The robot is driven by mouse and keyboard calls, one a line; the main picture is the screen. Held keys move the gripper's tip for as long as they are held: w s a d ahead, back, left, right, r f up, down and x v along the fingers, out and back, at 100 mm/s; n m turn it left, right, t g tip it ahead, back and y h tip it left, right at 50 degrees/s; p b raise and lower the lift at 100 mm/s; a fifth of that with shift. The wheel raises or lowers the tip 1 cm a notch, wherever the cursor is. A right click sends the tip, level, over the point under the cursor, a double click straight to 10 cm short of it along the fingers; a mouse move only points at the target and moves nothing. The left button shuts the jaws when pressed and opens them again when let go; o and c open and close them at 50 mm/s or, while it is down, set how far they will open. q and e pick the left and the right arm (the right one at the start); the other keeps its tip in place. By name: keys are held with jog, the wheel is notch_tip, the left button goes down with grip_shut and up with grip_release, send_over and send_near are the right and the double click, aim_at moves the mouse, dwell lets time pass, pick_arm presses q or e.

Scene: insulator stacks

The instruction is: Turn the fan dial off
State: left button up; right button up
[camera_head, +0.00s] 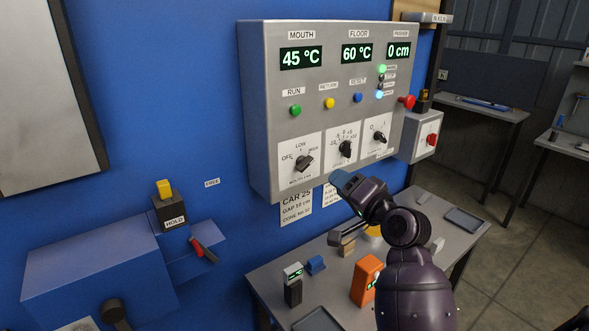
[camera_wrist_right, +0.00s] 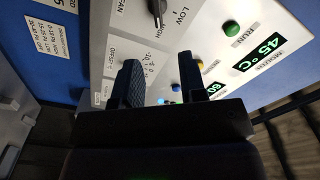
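The fan dial (camera_head: 304,162) is the black knob on the leftmost white plate of the grey control panel (camera_head: 258,100). Its plate is marked OFF, LOW and HIGH, and its pointer appears turned toward HIGH. The dial (camera_wrist_right: 157,10) also shows at the top of the right wrist view, partly cut off. My right gripper (camera_head: 340,181) is just below and right of the dial, apart from it. In the right wrist view its two fingers (camera_wrist_right: 162,80) are spread with nothing between them. My left gripper is not in view.
Two more dials, an offset dial (camera_head: 345,148) and a right-hand dial (camera_head: 379,137), are beside the fan dial. Run, return and reset buttons sit above. A red button (camera_head: 406,102) projects at the right edge. A table (camera_head: 270,285) with several small items stands below.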

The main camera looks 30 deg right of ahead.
aim_at(308, 166)
jog(key=shift+m+y, duration=0.3)
jog(key=w, duration=0.3)
jog(key=w+p, duration=0.1)
jog(key=w, duration=0.3)
jog(key=w+a, duration=0.1)
jog(key=w, duration=0.2)
jog(key=shift+w+a+f+p, duration=0.1)
jog(key=shift+w+f+p, duration=0.15)
jog(key=shift+w+p, duration=0.1)
grip_shut()
